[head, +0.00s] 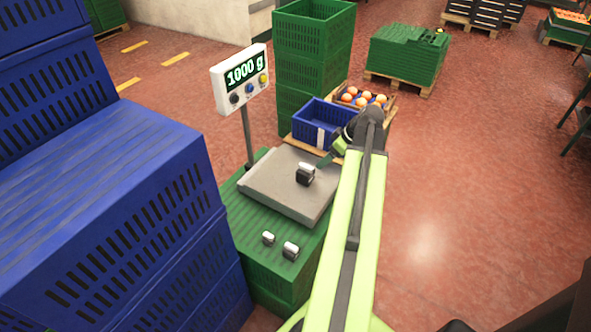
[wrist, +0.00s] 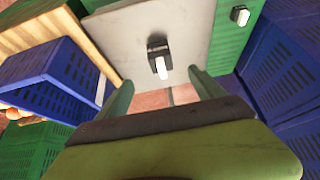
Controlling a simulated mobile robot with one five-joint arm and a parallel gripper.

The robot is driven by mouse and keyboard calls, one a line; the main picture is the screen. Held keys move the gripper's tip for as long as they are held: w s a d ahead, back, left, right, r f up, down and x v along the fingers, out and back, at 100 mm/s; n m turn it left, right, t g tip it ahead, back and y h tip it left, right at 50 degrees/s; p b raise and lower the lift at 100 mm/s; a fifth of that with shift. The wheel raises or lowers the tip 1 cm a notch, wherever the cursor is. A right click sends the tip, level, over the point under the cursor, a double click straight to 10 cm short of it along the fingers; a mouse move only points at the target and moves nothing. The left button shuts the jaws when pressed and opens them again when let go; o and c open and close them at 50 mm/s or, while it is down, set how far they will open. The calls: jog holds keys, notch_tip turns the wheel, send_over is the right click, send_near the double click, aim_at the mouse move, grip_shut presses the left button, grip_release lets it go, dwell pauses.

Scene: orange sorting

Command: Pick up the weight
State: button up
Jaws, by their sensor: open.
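A weight (head: 306,174) with a dark body and a pale metal top stands on the grey scale plate (head: 270,194). The scale display (head: 241,78) reads 1000 g. In the wrist view the weight (wrist: 159,62) stands on the plate (wrist: 112,34), ahead of my gripper and roughly in line with the gap between its fingers. My gripper (wrist: 162,90) is open and empty. In the head view my gripper (head: 325,160) is just behind and to the right of the weight; its fingers are partly hidden there.
Two smaller weights (head: 268,238) (head: 291,250) stand on the green crate (head: 262,268) in front of the scale. A blue crate (head: 312,117) and a box of oranges (head: 360,97) lie behind. Stacked blue crates (head: 100,165) block the left. Open floor (head: 470,180) lies right.

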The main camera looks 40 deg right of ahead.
aim_at(306, 175)
jog(key=b+x, duration=1.5)
jog(key=x, duration=0.2)
jog(key=shift+w+f, duration=0.25)
jog(key=shift+r, duration=0.15)
grip_shut()
